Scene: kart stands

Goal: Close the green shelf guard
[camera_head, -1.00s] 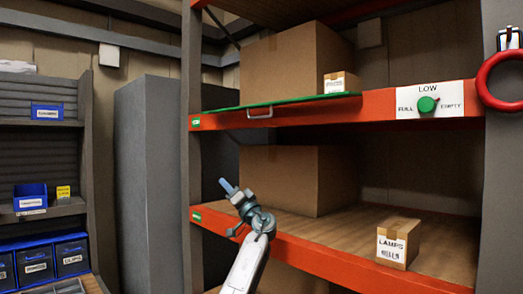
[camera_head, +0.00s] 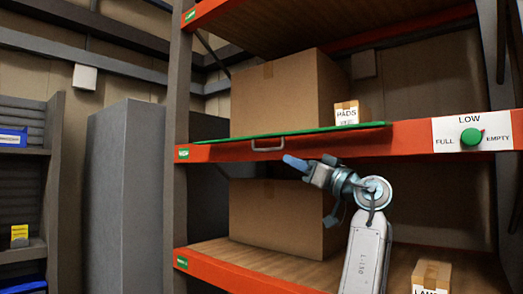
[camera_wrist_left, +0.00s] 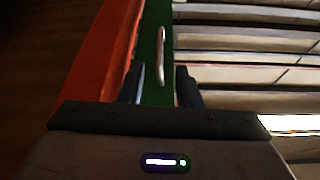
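The green shelf guard (camera_head: 330,131) shows edge-on as a thin, roughly level green strip along the orange beam of the upper shelf. Its metal handle (camera_head: 267,149) is at its left part, just below the green edge. My left gripper (camera_head: 290,161) is just below and right of the handle in the head view. In the left wrist view the gripper (camera_wrist_left: 160,85) is open, with a dark finger on each side of the green guard (camera_wrist_left: 150,50). The handle (camera_wrist_left: 161,56) lies ahead of the fingertips, between their lines, and nothing is held. My right gripper is out of view.
A large carton (camera_head: 283,92) and a small PADS box (camera_head: 347,113) stand on the upper shelf. Another carton (camera_head: 275,215) and a small labelled box (camera_head: 431,276) are on the lower shelf.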

